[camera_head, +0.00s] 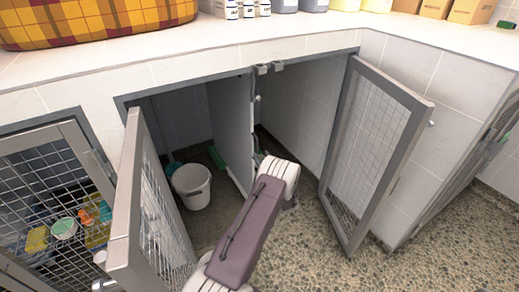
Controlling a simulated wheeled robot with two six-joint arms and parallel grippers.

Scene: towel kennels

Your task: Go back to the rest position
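My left arm comes up from the bottom middle, with a purple link between white joints. Its far end, with my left gripper (260,157), is small and mostly hidden beside the divider between the two open kennels. I cannot tell whether its fingers are open or shut, and I see nothing held. My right gripper is not in view. The left kennel door (127,205) and the right kennel door (385,150) both stand swung open, one on each side of my arm.
A white bucket (192,187) and a green item (217,158) are in the middle kennel. A closed mesh kennel (50,185) at left holds several colored items. A plaid cushion (95,22), bottles and boxes stand on the counter (220,42). Pebbled floor (305,255) is clear between the doors.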

